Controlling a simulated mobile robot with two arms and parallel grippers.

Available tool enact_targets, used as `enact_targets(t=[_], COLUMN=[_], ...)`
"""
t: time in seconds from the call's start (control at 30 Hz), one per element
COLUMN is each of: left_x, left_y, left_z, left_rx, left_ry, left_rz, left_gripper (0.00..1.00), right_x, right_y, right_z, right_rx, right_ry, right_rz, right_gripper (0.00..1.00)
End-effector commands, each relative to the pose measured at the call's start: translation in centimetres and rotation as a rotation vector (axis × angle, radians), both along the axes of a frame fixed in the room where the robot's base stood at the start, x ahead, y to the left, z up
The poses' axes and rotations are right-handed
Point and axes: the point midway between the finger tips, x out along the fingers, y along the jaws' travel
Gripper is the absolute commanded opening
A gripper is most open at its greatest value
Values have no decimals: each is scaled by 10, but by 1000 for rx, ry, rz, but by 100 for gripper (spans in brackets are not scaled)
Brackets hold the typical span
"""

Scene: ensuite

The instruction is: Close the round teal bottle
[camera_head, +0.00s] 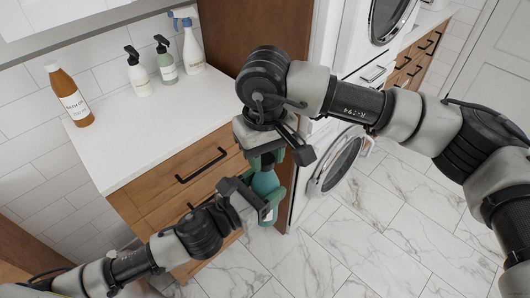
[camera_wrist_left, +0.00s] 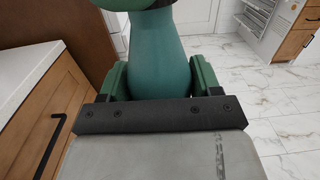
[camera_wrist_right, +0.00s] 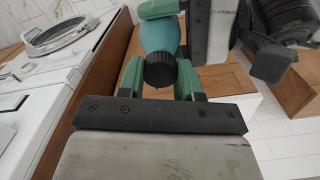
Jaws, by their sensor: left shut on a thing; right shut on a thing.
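The round teal bottle (camera_head: 265,183) is held in the air in front of the counter's drawers. My left gripper (camera_head: 268,204) is shut on its body, with one green finger on each side in the left wrist view (camera_wrist_left: 160,75). The dark ribbed cap (camera_wrist_right: 160,70) is at the bottle's neck end in the right wrist view. My right gripper (camera_wrist_right: 160,78) is shut on the cap, just above my left gripper in the head view (camera_head: 266,158). The cap lines up with the bottle, but I cannot tell how tightly it sits.
On the white counter (camera_head: 150,120) stand an amber bottle (camera_head: 70,95), a white pump bottle (camera_head: 138,73), a green pump bottle (camera_head: 165,62) and a spray bottle (camera_head: 192,48). Wooden drawers (camera_head: 185,170) are close behind the grippers. The washer (camera_head: 338,160) is to the right. The marble floor (camera_head: 390,240) is clear.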

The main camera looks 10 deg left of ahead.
Motion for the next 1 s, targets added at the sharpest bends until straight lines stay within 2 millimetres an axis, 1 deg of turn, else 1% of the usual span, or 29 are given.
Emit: enact_targets(t=[0.6, 0.63, 0.73, 0.77, 0.87, 1.0], left_x=[0, 0, 0, 0, 0, 0], left_y=[0, 0, 0, 0, 0, 0], left_z=[2, 2, 1, 1, 1, 1], left_rx=[-1, -1, -1, -1, -1, -1], left_ry=[-3, -3, -3, -3, -3, -3], left_rz=[-1, -1, -1, -1, -1, -1], left_gripper=[3, 0, 0, 0, 0, 0], right_x=[0, 0, 0, 0, 0, 0], right_y=[0, 0, 0, 0, 0, 0], right_z=[-11, -11, -11, -11, -11, -11], right_rx=[0, 0, 0, 0, -1, -1], right_ry=[0, 0, 0, 0, -1, -2], right_rz=[-1, -1, -24, -45, -184, -487], right_gripper=[13, 13, 13, 13, 13, 13])
